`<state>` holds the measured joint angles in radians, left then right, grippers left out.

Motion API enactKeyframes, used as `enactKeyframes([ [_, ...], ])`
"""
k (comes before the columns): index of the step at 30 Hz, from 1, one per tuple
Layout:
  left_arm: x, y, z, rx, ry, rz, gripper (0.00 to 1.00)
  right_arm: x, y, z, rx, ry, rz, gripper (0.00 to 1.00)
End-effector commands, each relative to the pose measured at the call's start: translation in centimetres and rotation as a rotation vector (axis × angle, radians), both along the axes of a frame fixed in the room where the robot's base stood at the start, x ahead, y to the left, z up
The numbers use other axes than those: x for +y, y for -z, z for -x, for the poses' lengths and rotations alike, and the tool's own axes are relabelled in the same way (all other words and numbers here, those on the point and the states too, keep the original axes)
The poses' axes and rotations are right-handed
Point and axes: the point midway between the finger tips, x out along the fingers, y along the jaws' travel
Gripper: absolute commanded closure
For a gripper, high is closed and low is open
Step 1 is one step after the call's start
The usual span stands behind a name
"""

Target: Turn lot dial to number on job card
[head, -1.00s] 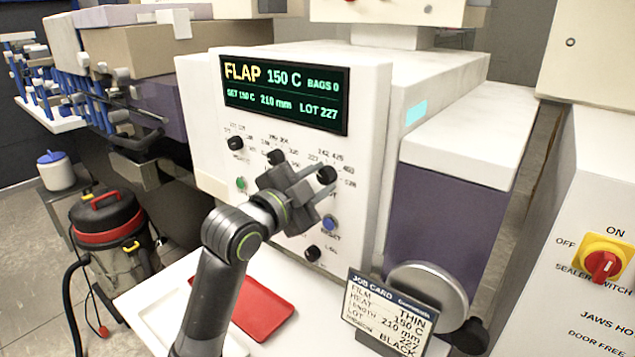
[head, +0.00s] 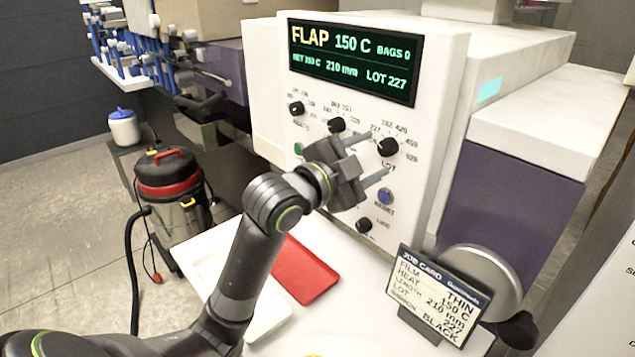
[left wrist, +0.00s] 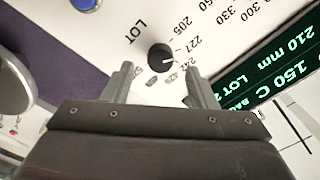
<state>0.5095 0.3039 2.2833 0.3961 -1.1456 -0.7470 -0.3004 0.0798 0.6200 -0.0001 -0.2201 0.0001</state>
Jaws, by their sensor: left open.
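The black lot dial (head: 388,147) is on the white machine panel, above the word LOT. In the left wrist view the dial (left wrist: 160,58) has numbers around it, and its pale pointer mark faces the 227 side. The display (head: 352,62) reads LOT 227. The job card (head: 438,291) also lists LOT 227, with THIN, 150 C, 210 mm and BLACK. My left gripper (head: 377,157) is open and empty in front of the panel. Its fingers stand back from the dial, one to each side of it in the wrist view. My right gripper is not in view.
Other black knobs (head: 337,125) and a blue reset button (head: 385,197) are on the same panel. A red tray (head: 305,270) lies on the white surface below. A round grey disc (head: 490,275) is behind the job card. A vacuum cleaner (head: 172,190) stands at left.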

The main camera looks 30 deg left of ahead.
Motion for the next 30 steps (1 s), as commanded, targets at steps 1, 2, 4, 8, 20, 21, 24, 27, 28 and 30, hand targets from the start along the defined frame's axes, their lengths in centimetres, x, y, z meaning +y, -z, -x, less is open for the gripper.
enactKeyframes([
  [1,0.5,0.2,1.0,-0.003,-0.002,-0.006,0.48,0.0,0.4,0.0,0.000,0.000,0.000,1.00],
  [2,0.7,0.2,1.6,-0.002,-0.003,-0.006,0.48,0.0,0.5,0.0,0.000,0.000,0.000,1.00],
  [4,1.1,0.2,3.0,-0.004,-0.002,-0.007,0.48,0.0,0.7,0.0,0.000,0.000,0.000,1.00],
  [8,1.9,0.2,5.1,-0.002,-0.002,-0.007,0.48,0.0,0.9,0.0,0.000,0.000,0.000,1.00],
  [20,2.5,-0.4,6.8,0.008,0.006,0.002,0.48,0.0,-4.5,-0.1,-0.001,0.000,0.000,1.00],
  [21,2.6,-0.4,7.0,0.007,0.005,0.002,0.48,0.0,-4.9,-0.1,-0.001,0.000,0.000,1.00],
  [24,2.8,-0.4,7.6,0.007,0.003,0.003,0.48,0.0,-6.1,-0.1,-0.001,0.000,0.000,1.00],
  [27,3.0,-0.5,8.1,0.005,0.000,0.002,0.48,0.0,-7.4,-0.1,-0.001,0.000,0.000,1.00],
  [28,3.0,-0.5,8.3,0.006,-0.003,0.002,0.48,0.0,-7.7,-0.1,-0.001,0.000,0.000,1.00],
  [30,3.4,-0.3,9.0,0.006,-0.003,-0.001,0.48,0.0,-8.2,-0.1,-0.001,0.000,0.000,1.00],
])
